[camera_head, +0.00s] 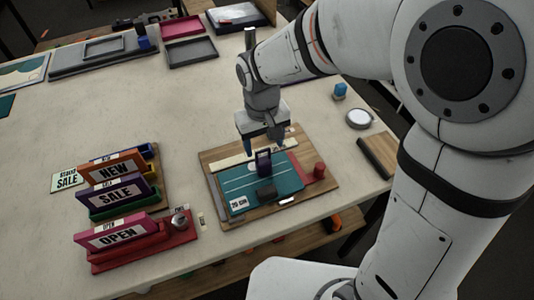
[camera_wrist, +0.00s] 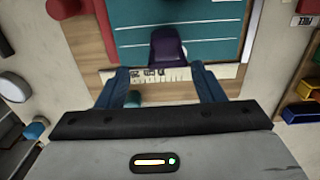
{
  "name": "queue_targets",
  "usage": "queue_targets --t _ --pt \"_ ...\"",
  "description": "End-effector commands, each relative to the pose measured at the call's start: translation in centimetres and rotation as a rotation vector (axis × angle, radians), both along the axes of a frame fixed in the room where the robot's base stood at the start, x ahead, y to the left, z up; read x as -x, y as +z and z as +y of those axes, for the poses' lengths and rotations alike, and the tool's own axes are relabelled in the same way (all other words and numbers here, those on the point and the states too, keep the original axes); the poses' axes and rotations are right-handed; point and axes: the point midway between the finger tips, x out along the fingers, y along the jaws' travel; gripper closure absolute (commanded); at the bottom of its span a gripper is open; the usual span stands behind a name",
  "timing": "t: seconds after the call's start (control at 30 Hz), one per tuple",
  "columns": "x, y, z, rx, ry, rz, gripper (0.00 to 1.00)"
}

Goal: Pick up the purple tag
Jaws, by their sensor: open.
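The purple tag (camera_head: 263,161) is a small dark purple piece with an opening near its top, on the teal board (camera_head: 233,179). In the wrist view the purple tag (camera_wrist: 168,46) lies just ahead of the fingertips, roughly midway between their lines. My gripper (camera_head: 265,147) is open and empty above the board's far edge, close to the tag. In the wrist view my gripper (camera_wrist: 160,73) shows two blue fingers spread apart, not touching the tag. The tag's lower end is hard to make out.
Coloured sign holders (camera_head: 118,193) stand at left. A round white-topped dish (camera_head: 359,118) sits at right. Trays line the back.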

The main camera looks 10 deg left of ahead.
Motion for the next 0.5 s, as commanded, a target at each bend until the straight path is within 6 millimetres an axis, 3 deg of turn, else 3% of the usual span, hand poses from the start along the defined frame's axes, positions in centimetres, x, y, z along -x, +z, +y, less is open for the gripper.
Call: queue_targets --t 0.5 --pt "1.1 -6.3 -0.1 0.001 -0.004 0.002 0.38"
